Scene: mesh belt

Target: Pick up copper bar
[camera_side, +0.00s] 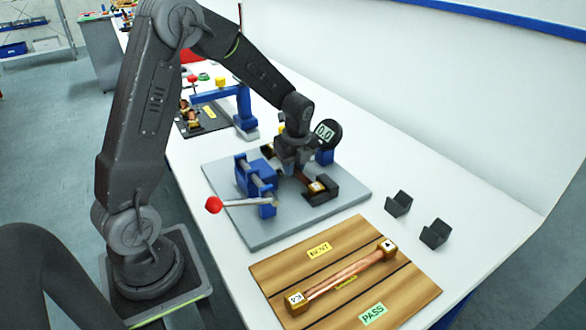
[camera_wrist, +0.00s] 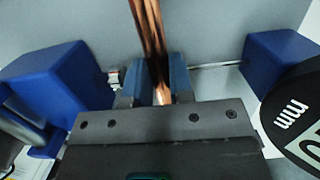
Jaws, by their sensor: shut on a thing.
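A copper bar (camera_side: 304,178) lies at the measuring fixture on a grey plate, with a brass end block (camera_side: 317,187) at a black rest. My gripper (camera_side: 296,166) is low over this bar and shut on it. In the wrist view the copper bar (camera_wrist: 148,30) runs away from me between my gripper's fingers (camera_wrist: 152,82). My wrist hides part of the bar in the side view. A second copper bar (camera_side: 345,274) with brass end blocks lies across a wooden board (camera_side: 270,268), apart from my gripper.
A blue clamp (camera_side: 256,178) with a red-knobbed lever (camera_side: 240,203) stands left of my gripper. A round dial gauge (camera_side: 325,134) reading 0.0 is close behind; it also shows in the wrist view (camera_wrist: 295,120). Two black rests (camera_side: 398,204) stand on the white table at right.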

